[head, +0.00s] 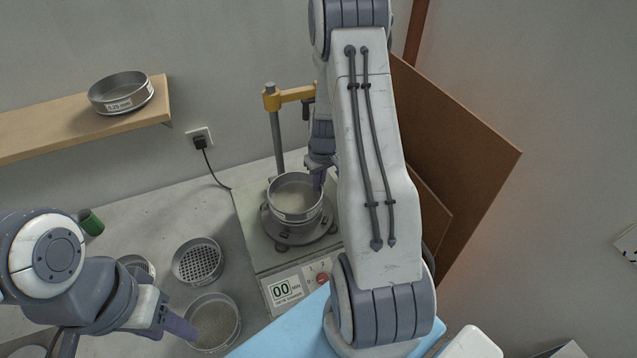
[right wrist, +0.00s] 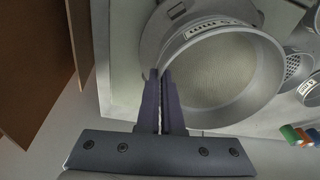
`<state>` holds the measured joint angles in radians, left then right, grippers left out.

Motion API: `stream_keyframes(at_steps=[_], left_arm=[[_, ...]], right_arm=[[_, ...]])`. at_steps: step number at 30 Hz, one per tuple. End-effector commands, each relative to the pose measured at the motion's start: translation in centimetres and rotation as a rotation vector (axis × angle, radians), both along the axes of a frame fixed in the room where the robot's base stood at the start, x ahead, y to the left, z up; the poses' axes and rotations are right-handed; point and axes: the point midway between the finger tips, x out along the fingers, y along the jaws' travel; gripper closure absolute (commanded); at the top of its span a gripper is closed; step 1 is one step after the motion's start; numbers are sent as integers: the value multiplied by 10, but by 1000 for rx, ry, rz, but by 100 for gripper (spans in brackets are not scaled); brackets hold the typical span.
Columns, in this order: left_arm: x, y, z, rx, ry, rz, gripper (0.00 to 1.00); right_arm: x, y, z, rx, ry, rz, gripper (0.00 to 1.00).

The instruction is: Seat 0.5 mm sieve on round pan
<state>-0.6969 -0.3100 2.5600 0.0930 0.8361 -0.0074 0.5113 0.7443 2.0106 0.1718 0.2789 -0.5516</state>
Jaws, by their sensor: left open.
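My left gripper (head: 180,326) is open at the left side of a round vessel (head: 236,318) with grainy grey contents on the bench.
The shaker has a post with a yellow arm (head: 295,96) and a "00" display (head: 286,291). A 0.25 mm sieve (head: 121,92) sits on the shelf (head: 40,130). Brown boards (head: 460,130) lean right.

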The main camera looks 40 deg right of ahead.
Motion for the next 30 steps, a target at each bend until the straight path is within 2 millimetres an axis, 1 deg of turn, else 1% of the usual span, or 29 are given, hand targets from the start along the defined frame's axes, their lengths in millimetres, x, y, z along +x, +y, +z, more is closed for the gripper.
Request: stream_keyframes(at_steps=[18,28,30], left_arm=[[0,0,-10,0,0,0,50],[0,0,-10,0,0,0,50],[0,0,-10,0,0,0,50]], right_arm=[[0,0,-10,0,0,0,100],[0,0,-10,0,0,0,100],[0,0,-10,0,0,0,70]])
